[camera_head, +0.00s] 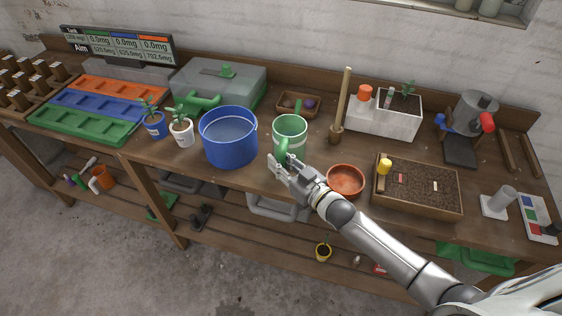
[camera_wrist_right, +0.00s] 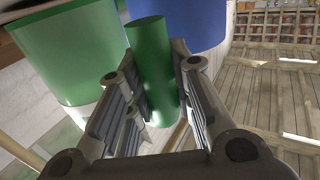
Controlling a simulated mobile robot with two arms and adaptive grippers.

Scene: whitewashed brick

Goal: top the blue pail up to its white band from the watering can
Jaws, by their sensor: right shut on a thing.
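The blue pail (camera_head: 229,150) stands upright on the bench, with a thin handle and a pale greyish inside; I cannot make out its white band or its fill level. Just right of it is a green can (camera_head: 291,128) with a pale band, which I take for the watering can; no spout is clearly visible. My right gripper (camera_head: 283,168) is shut on its green handle (camera_wrist_right: 152,65). In the right wrist view the fingers (camera_wrist_right: 155,100) lie on both sides of the handle, with the can (camera_wrist_right: 70,55) at left and the pail (camera_wrist_right: 190,22) behind. My left gripper is out of view.
A terracotta bowl (camera_head: 345,180) and a soil tray (camera_head: 420,205) lie right of my gripper. A display (camera_head: 120,46) stands at the back left.

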